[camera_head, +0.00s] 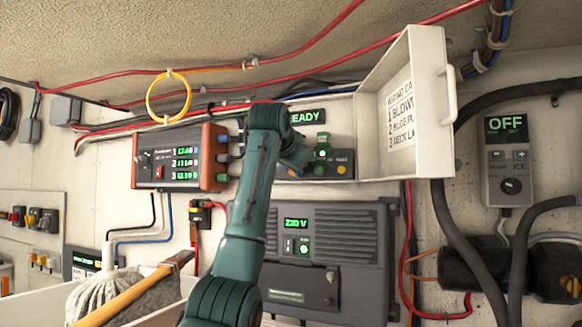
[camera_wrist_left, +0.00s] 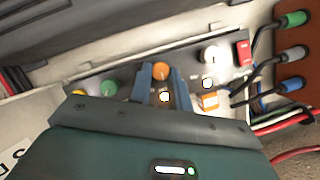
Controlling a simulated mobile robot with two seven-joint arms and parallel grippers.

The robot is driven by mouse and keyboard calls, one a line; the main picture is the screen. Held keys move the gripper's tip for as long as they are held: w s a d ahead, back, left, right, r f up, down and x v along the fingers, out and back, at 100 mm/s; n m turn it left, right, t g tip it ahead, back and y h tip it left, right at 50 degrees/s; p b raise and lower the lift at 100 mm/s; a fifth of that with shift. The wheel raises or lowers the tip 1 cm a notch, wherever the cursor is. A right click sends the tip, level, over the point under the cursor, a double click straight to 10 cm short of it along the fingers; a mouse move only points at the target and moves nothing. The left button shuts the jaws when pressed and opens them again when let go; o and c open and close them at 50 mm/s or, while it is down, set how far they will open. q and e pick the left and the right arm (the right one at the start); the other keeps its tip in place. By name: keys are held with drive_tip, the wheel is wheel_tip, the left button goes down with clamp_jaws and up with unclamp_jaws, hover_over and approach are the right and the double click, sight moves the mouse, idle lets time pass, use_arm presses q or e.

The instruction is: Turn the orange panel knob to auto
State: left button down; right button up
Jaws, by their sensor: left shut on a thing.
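The orange knob (camera_wrist_left: 161,71) shows in the left wrist view, on a grey panel (camera_wrist_left: 130,76) between a green knob and a white knob. My left gripper (camera_wrist_left: 160,82) has one blue finger on each side of the knob and is shut on it. A small lit lamp (camera_wrist_left: 165,97) shows between the fingers. In the head view my left gripper (camera_head: 297,152) is at the panel and hides the orange knob. The knob's pointer and any position labels cannot be read. My right gripper is in neither view.
A green knob (camera_head: 322,143) stands right of my gripper. The panel box's white lid (camera_head: 408,60) is open on the right. A "READY" display (camera_head: 308,117) is above. A red-and-black charger (camera_head: 180,158) hangs left, with cables nearby.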

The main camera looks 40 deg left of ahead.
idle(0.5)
use_arm(q)
drive_tip(key=c, duration=1.3)
unclamp_jaws()
drive_tip(key=b+v, duration=0.4)
drive_tip(key=v, duration=0.9)
drive_tip(key=shift+s+d+f, duration=0.1)
drive_tip(key=shift+d+f, duration=0.05)
